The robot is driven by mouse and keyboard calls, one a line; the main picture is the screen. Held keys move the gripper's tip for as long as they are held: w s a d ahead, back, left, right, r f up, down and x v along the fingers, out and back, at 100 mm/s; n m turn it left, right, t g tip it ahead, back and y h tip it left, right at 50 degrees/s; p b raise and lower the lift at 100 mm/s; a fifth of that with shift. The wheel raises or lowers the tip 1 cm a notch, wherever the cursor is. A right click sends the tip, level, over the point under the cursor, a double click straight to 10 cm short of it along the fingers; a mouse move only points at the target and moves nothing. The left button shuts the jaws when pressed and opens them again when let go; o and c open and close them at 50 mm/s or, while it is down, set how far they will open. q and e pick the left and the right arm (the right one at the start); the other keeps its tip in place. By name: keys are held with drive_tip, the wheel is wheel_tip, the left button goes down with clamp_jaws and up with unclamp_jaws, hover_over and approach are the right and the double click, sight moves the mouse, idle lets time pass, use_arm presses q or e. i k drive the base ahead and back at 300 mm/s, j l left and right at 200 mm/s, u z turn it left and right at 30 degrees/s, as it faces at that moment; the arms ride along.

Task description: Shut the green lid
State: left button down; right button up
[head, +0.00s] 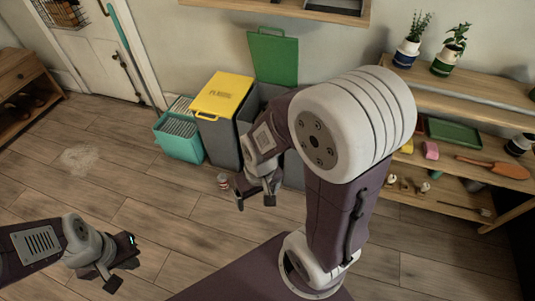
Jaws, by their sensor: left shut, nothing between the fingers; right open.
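The green lid (273,57) stands upright, open against the wall behind its grey bin (250,107). The bin is partly hidden by my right arm. Beside it on the left is a bin with a shut yellow lid (223,95). My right gripper (255,197) is open and empty, in front of the bins and lower in the picture than the green lid. My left gripper (114,273) is shut and empty at the lower left, over the floor and far from the lid.
A teal crate (179,140) stands left of the bins. A wooden shelf (460,105) with plants and small items fills the right side. A wall shelf (285,12) hangs above the lid. The left floor is mostly clear.

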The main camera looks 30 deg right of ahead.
sight(275, 58)
drive_tip(key=l+u, duration=0.2)
drive_tip(key=l, duration=0.25)
drive_tip(key=l+u, duration=0.2)
drive_tip(key=l, duration=0.25)
drive_tip(key=k+l+u, duration=0.2)
drive_tip(key=l, duration=0.25)
drive_tip(key=l+u, duration=0.2)
drive_tip(key=l, duration=0.25)
drive_tip(key=k+l+u, duration=0.2)
drive_tip(key=l, duration=0.2)
drive_tip(key=k+l+u, duration=0.2)
drive_tip(key=l, duration=0.2)
drive_tip(key=i, duration=0.1)
